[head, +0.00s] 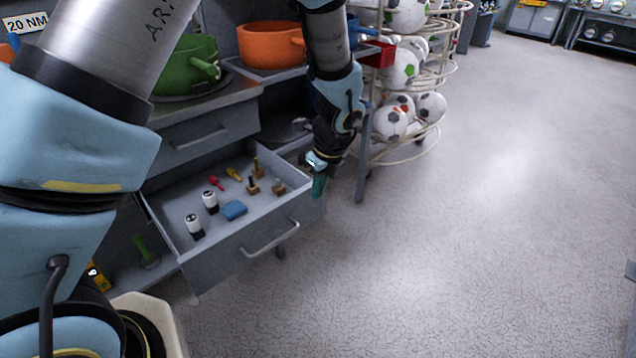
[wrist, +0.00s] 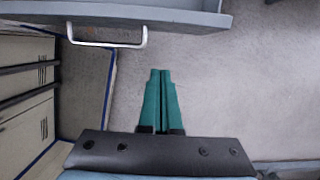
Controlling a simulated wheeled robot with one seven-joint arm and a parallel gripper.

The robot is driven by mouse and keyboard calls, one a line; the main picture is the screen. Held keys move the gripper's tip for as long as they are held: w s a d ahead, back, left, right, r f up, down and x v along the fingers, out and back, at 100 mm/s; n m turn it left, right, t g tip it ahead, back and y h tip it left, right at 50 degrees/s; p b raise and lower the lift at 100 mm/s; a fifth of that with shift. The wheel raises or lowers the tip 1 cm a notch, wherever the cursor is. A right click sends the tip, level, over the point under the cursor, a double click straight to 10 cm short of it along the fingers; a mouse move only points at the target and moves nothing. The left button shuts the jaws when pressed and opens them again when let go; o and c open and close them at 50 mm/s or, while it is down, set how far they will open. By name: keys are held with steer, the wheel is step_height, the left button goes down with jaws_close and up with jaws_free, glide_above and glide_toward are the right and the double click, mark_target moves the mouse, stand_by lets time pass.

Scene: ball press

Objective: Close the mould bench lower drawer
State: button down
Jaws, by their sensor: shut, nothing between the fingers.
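The mould bench lower drawer (head: 207,262) is pulled well out in the head view, with a metal bar handle (head: 270,238) on its front. Inside it lie small items, among them a blue block (head: 234,210) and white-and-black cylinders. The drawer front (wrist: 150,12) and its handle (wrist: 107,42) cross the top of the wrist view. My gripper (head: 318,186) is by the drawer's far right corner in the head view. In the wrist view, its green fingers (wrist: 160,72) are together and empty, pointing toward the drawer front with a gap between.
The upper drawer (head: 208,138) is shut above the open one. Green (head: 185,65) and orange (head: 270,45) pots stand on the bench. A wire rack with footballs (head: 390,122) stands right of the bench. The floor (head: 480,200) in front and to the right is clear.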

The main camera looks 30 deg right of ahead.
mark_target(302, 196)
steer(key=w+f, duration=0.1)
steer(key=f, duration=0.1)
steer(key=w+f+p, duration=0.1)
steer(key=w+f, duration=0.1)
steer(key=w+a+f+p, duration=0.1)
steer(key=shift+w+f, duration=0.25)
steer(key=shift+f, duration=0.15)
steer(key=shift+w+a+f, duration=0.1)
steer(key=shift+w, duration=0.4)
steer(key=w+a+p, duration=0.1)
steer(key=w+a, duration=0.1)
steer(key=w, duration=0.9)
steer(key=w+a+p, duration=0.1)
steer(key=w+a, duration=0.1)
steer(key=w, duration=1)
steer(key=shift+w+a, duration=0.15)
steer(key=shift+a, duration=0.15)
